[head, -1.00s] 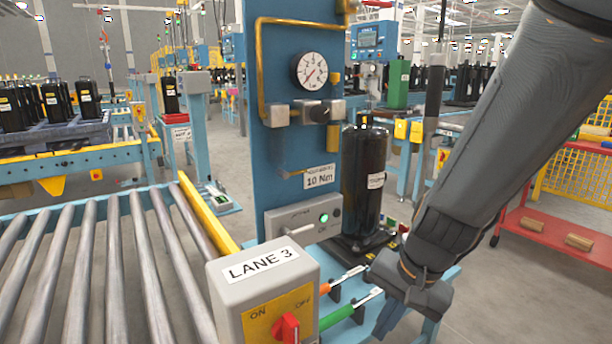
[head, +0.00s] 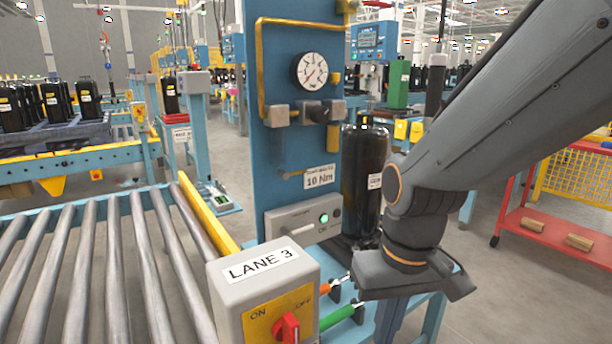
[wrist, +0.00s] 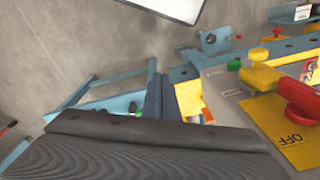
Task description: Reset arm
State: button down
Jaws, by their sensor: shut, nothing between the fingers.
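My gripper (head: 388,322) hangs below my dark wrist at the front right of the blue test stand. Its narrow grey-blue fingers point down, beside the orange-handled tool (head: 333,284) and green-handled tool (head: 340,314). In the wrist view the fingers (wrist: 157,82) are together with nothing between them, and the dark gripper body fills the bottom.
The grey LANE 3 box (head: 232,284) with its red knob (head: 287,327) stands left of my gripper. A roller conveyor (head: 95,270) lies at the left. The blue panel (head: 290,160) carries a gauge. A red cart (head: 545,230) stands right; floor lies between.

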jog(key=s+d+r+m+p, duration=0.2)
jog(key=d+r+p, duration=0.5)
jog(key=p, duration=0.8)
jog(key=shift+s+r+g+h+p, duration=0.25)
jog(key=shift+r+g+h+p, duration=0.1)
jog(key=shift+r, duration=0.95)
